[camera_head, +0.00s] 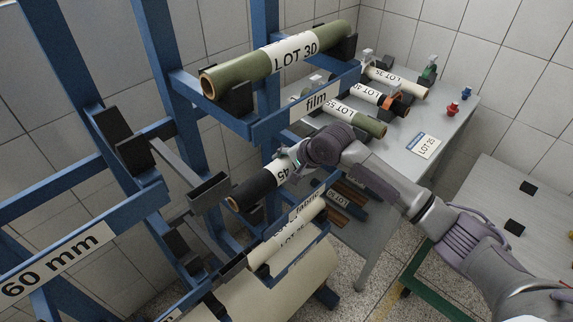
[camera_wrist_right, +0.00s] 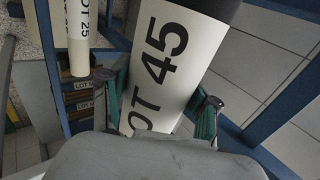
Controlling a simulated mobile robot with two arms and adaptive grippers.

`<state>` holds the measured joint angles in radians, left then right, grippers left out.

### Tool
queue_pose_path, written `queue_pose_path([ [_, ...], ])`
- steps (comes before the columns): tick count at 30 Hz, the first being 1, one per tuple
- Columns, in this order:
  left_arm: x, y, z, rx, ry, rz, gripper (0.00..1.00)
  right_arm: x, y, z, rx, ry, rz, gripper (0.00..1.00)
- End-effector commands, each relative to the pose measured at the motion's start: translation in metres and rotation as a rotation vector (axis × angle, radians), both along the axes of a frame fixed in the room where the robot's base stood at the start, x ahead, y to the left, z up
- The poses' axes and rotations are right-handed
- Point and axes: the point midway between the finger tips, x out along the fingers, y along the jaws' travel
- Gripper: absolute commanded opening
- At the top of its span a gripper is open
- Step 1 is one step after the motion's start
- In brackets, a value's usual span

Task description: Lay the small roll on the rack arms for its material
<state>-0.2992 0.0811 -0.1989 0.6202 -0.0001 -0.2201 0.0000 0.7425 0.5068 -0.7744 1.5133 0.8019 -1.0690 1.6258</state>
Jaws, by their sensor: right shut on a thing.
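My right gripper (camera_head: 291,160) is shut on a small roll with a black end and a white LOT 45 label (camera_head: 252,190). In the right wrist view the roll (camera_wrist_right: 165,60) lies between the two fingers (camera_wrist_right: 155,95). In the head view it is held tilted, below the film arms (camera_head: 315,103) and above the fabric arms (camera_head: 305,207). A green LOT 30 roll (camera_head: 225,77) lies on the film arms. A cream roll (camera_head: 270,249) lies on the fabric arms; in the wrist view a LOT 25 roll (camera_wrist_right: 78,40) shows. My left gripper is out of view.
A grey table (camera_head: 455,112) behind the rack bears several rolls, including a green-ended one (camera_head: 370,124), and a LOT 25 card (camera_head: 423,146). Blue rack posts (camera_head: 165,50) and a 60 mm beam (camera_head: 70,255) stand left. A large cream roll (camera_head: 265,295) lies low.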

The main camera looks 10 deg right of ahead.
Motion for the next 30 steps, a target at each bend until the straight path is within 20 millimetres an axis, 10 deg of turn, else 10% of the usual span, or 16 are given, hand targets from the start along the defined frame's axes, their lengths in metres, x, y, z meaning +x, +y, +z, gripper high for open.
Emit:
queue_pose_path([
  [5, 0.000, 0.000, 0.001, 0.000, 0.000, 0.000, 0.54, 0.001, 0.000, -0.001, 0.002, -0.003, 0.000, 0.08],
  [6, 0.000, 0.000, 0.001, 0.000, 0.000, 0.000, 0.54, 0.001, 0.000, -0.001, 0.002, -0.003, 0.000, 0.64],
  [11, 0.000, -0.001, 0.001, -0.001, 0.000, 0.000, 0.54, 0.001, 0.000, -0.001, 0.002, -0.002, 0.000, 0.90],
  [30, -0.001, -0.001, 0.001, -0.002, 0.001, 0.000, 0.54, -0.025, -0.017, 0.033, -0.001, -0.004, 0.000, 0.90],
])
